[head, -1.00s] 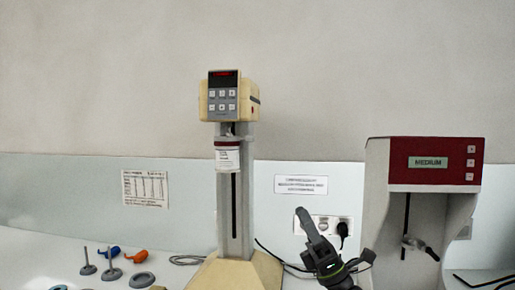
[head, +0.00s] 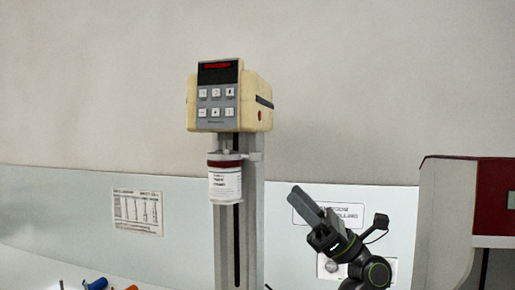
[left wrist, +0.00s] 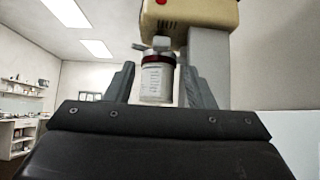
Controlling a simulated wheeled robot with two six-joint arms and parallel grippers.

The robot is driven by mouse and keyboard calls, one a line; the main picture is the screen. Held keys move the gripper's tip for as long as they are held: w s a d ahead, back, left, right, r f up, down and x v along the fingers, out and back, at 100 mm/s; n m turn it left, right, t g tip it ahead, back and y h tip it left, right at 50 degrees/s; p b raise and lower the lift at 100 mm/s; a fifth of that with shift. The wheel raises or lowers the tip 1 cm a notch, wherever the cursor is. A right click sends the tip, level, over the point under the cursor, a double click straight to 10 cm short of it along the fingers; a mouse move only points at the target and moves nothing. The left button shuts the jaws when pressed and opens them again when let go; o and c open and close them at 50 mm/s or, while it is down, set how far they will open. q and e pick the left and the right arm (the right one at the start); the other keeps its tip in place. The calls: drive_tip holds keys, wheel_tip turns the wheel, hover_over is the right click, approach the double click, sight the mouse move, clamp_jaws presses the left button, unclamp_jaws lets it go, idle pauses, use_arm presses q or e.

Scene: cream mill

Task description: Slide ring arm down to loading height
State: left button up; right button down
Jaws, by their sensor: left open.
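The mixer has a cream head (head: 258,100) with a red display and buttons, on a grey upright column (head: 250,225) with a dark slot. Just below the head, the ring arm (head: 252,157) holds a white labelled jar (head: 225,186) with a dark red lid, upright against the column's front. My left gripper (head: 306,208) is to the right of the jar, a little lower and apart from it. In the left wrist view its fingers (left wrist: 155,88) are open and empty. The jar (left wrist: 156,82) shows between and beyond them, under the head (left wrist: 188,18). My right gripper is out of view.
A second machine (head: 490,195) with a dark red front stands at the right edge. Notices (head: 137,212) and a socket plate (head: 330,265) are on the wall panel. Blue (head: 96,284) and orange (head: 131,288) items show at the bottom left.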

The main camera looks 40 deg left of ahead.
sight(262, 160)
use_arm(q)
drive_tip(key=p+x, duration=0.4)
drive_tip(key=x, duration=0.8)
drive_tip(key=shift+w, duration=0.1)
drive_tip(key=shift+a+r, duration=0.35)
drive_tip(key=shift+a, duration=0.05)
drive_tip(key=c, duration=0.8)
clamp_jaws()
